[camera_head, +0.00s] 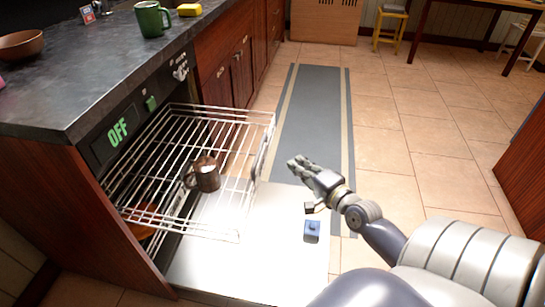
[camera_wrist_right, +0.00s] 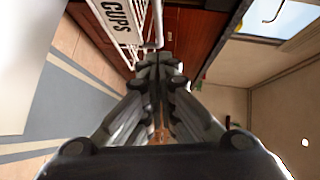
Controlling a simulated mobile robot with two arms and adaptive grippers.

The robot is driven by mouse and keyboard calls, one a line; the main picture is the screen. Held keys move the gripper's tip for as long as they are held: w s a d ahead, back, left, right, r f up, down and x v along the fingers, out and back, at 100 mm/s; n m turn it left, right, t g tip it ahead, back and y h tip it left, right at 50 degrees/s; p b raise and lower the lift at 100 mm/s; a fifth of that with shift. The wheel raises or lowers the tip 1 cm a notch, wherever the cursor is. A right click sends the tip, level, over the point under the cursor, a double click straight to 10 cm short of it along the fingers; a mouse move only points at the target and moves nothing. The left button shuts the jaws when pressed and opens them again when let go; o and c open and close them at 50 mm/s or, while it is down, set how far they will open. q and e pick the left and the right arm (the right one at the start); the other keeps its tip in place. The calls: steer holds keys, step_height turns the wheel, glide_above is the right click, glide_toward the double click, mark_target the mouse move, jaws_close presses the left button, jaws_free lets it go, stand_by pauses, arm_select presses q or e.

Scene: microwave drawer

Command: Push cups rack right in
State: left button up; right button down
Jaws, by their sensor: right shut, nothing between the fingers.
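The cups rack (camera_head: 222,110) is a wire rack pulled out of the dishwasher under the counter. A dark brown mug (camera_head: 207,175) stands in it. The rack's front panel, lettered "CUPS" (camera_wrist_right: 118,18), shows at the top of the right wrist view. My right gripper (camera_head: 299,165) is to the right of the rack's front, apart from it in the head view. Its fingers are together and empty, and they also show in the right wrist view (camera_wrist_right: 160,62), just below the rack's edge. My left gripper is not in view.
The open dishwasher door (camera_head: 200,262) lies flat below the rack. A small blue object (camera_head: 312,230) appears on its right part. A green mug (camera_head: 151,20) and a brown bowl (camera_head: 20,45) stand on the counter (camera_head: 75,80). The grey floor runner (camera_head: 312,110) beyond is clear.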

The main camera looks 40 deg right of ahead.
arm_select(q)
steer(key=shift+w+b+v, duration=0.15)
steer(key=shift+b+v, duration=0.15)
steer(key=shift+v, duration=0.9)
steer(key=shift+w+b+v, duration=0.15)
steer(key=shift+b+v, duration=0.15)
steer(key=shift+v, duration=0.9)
arm_select(e)
steer(key=w+a+f, duration=0.1)
steer(key=w+a, duration=0.1)
steer(key=w, duration=0.7)
steer(key=shift+w+f, duration=0.25)
steer(key=shift+f, duration=0.15)
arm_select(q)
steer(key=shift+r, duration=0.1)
